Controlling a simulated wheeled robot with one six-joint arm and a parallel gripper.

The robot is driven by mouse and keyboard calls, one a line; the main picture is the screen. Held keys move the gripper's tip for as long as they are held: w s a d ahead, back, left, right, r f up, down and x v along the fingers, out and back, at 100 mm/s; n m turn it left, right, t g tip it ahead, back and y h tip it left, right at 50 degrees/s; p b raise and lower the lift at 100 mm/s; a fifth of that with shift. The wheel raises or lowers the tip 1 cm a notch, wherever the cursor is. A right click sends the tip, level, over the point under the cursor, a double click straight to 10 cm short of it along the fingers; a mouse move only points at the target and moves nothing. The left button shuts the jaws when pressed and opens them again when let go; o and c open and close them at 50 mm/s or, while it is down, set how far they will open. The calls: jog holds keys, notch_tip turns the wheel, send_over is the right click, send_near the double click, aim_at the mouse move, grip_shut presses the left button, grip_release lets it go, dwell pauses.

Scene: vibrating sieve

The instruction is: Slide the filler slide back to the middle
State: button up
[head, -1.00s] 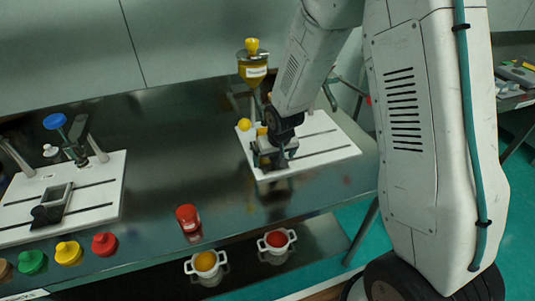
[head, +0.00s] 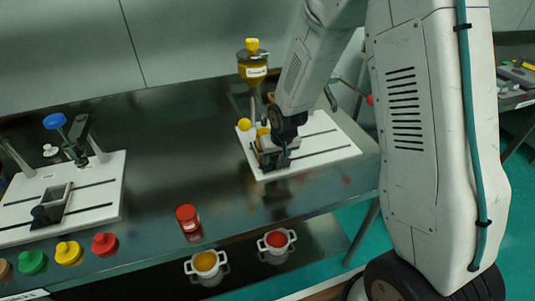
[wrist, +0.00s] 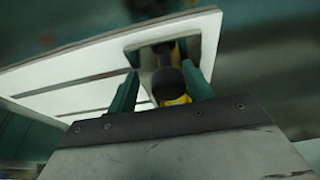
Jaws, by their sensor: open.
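Something yellow shows just behind the knob. In the head view my gripper (head: 277,160) is low over the left part of the board, and my arm and gripper hide most of the slide. The yellow hopper (head: 252,68) stands above the board.
A second white board (head: 95,198) with a slide and a blue-topped post is at the left. A red jar (head: 187,218) stands between the boards. Several coloured lids line the front left edge. Two white pots (head: 205,263) are on the lower shelf.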

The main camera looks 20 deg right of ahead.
jog(key=shift+d, duration=6.25)
jog(key=o, duration=1.1)
jog(key=v, duration=0.9)
